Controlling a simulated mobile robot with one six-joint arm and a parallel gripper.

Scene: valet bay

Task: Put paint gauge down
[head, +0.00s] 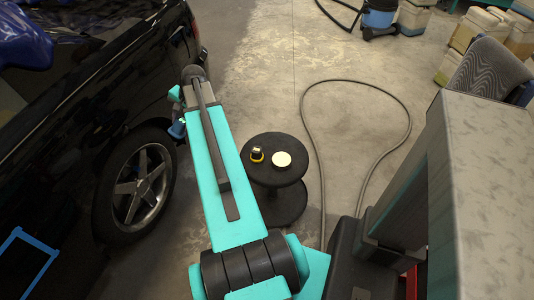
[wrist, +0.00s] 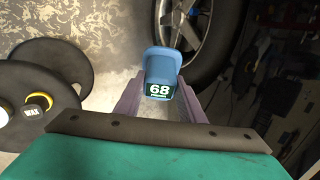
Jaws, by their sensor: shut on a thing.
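The paint gauge (wrist: 162,62) is a blue handheld device with a lit screen reading 68. My gripper (wrist: 160,98) is shut on it, with a purple finger on each side. In the head view the gauge (head: 177,130) shows as a small blue piece beside the end of my arm, near the black car's wheel. My arm hides most of the gripper there. The gauge is held in the air, apart from the round black stool (head: 270,182), which stands to the right of my arm.
The stool top holds a yellow-and-black wax tin (head: 257,155) and a pale round pad (head: 282,160). Bare stool top shows around them. The black car (head: 75,120) stands close on the left. A hose (head: 312,130) loops over the floor right of the stool.

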